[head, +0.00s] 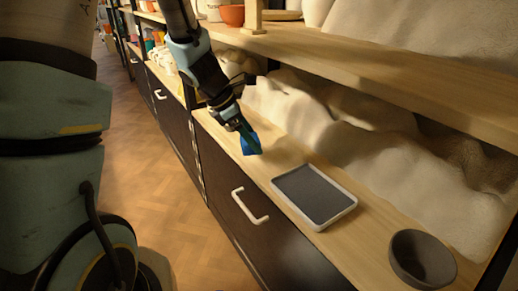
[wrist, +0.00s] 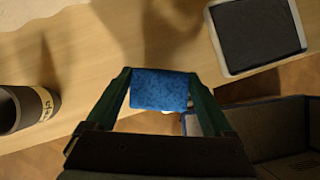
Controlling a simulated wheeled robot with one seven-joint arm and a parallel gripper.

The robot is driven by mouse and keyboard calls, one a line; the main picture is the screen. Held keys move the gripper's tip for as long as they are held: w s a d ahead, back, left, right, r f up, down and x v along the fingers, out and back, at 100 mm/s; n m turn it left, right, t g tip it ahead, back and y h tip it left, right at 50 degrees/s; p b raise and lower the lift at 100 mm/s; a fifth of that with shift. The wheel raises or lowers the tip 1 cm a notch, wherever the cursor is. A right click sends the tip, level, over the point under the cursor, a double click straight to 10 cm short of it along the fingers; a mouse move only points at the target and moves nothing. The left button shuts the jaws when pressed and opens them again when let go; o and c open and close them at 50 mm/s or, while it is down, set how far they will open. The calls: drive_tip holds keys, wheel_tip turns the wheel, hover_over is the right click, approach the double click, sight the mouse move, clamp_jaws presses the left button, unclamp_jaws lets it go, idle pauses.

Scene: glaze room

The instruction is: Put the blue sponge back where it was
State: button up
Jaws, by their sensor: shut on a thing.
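The blue sponge (head: 250,144) is held at the end of my arm, above the front part of the wooden counter (head: 272,170). In the wrist view the blue sponge (wrist: 160,89) sits between the two green fingers. My gripper (wrist: 160,92) is shut on it; in the head view my gripper (head: 247,138) points down and to the right. I cannot tell the exact gap between the sponge and the counter.
A white tray with a dark grey inside (head: 349,206) lies on the counter right of my gripper. A dark bowl (head: 422,259) stands farther right. In the wrist view, a dark cylindrical container with a label (wrist: 22,108) stands at left. A wooden shelf (head: 375,82) overhangs the counter's back.

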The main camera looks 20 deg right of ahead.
drive_tip(key=shift+s+d, duration=0.1)
drive_tip(key=shift+d, duration=0.45)
drive_tip(key=shift+s+d, duration=0.2)
drive_tip(key=shift+d, duration=0.3)
drive_tip(key=shift+w+a+f+b, duration=0.1)
drive_tip(key=shift+f+b, duration=0.7)
drive_tip(key=shift+f, duration=0.95)
drive_tip(key=shift+f, duration=0.2)
drive_tip(key=o, duration=0.9)
drive_tip(key=shift+r, duration=0.15)
